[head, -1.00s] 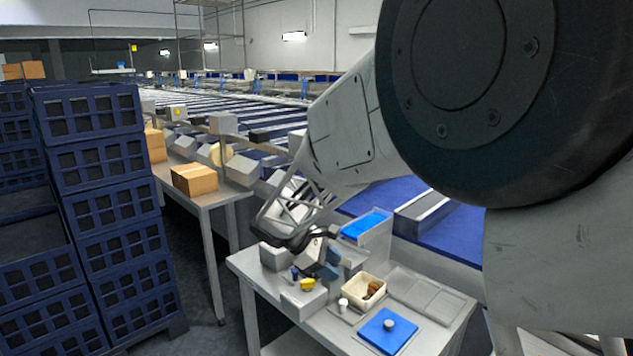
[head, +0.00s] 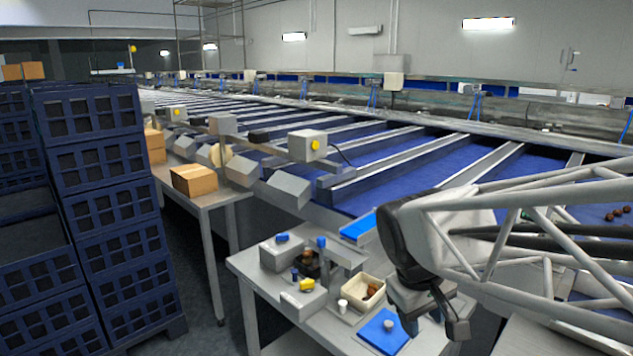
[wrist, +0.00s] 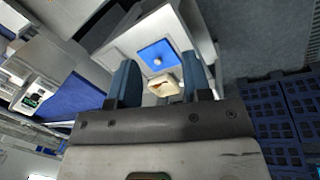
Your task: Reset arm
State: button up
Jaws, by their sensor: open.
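My gripper (head: 430,318) hangs at the right of the head view, above the right end of the small work table (head: 262,308). In the wrist view its two blue fingers (wrist: 161,66) stand apart with nothing held between them. Beyond them, farther off, lie a blue mat (wrist: 150,50) with a small pale round piece on it and a cream tray (wrist: 165,89). In the head view the same mat (head: 376,341) and the tray (head: 345,291) with brown dates in it are on the table. My gripper hides the table's right part there.
A grey device with a dark round part (head: 308,265) and a yellow piece (head: 307,284) stand on the table's left. Blue crates (head: 95,160) are stacked at far left. A cardboard box (head: 195,181) sits on another table. Blue conveyor lanes (head: 390,178) run behind.

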jog(key=s+d+f+m+t+y, duration=0.1)
jog(key=s+m, duration=0.3)
jog(key=s, duration=0.6)
jog(key=shift+t+y, duration=0.4)
jog(key=shift+y, duration=0.2)
jog(key=shift+d, duration=0.1)
